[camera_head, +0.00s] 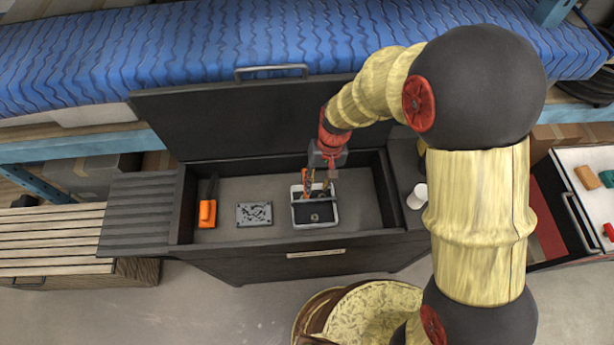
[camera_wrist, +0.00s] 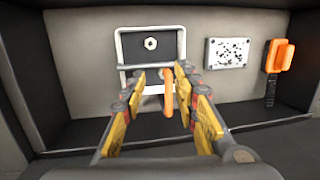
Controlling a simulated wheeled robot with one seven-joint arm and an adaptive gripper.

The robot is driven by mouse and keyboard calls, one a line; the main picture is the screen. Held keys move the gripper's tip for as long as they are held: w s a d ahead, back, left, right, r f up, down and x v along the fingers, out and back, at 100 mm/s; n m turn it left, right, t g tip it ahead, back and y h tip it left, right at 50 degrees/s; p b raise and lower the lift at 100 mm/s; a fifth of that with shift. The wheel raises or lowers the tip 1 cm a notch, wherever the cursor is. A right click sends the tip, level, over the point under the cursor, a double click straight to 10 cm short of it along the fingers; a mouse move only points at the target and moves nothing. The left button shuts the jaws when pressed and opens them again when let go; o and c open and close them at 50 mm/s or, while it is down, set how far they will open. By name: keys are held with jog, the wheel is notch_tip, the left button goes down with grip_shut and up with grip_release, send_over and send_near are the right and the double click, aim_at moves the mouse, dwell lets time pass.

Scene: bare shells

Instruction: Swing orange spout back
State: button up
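The orange spout (camera_wrist: 168,92) is a slim upright bar in the wrist view, at the near side of a white-rimmed basin unit (camera_wrist: 119,50) with a dark panel. My gripper (camera_wrist: 161,76) is open, with one yellow finger on each side of the spout. The spout looks closer to the right finger; I cannot tell whether they touch. In the head view my gripper (camera_head: 317,190) reaches down over the back of the basin unit (camera_head: 293,216), and the fingers largely hide the spout there.
The basin stands inside a dark open chest (camera_head: 215,245) with its lid (camera_head: 235,110) raised behind. A speckled grey plate (camera_head: 254,214) and an orange-handled tool (camera_head: 207,213) lie to its left. A white cup (camera_head: 417,196) stands at right. Chest walls surround my gripper.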

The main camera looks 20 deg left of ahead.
jog(key=w+a+t, duration=0.1)
jog(key=w+a, duration=0.2)
jog(key=w, duration=0.1)
jog(key=shift+y, duration=0.4)
jog(key=shift+a+f+b, duration=0.1)
jog(key=shift+a+f, duration=0.1)
jog(key=shift+f, duration=1)
jog(key=shift+a+f+b, duration=0.15)
jog(key=shift+a+f, duration=0.05)
jog(key=shift+f, duration=1.05)
jog(key=shift+a+f+b, duration=0.1)
jog(key=shift+a+f, duration=0.1)
jog(key=shift+f, duration=1)
jog(key=shift+c, duration=0.2)
jog(key=c, duration=0.7)
grip_shut()
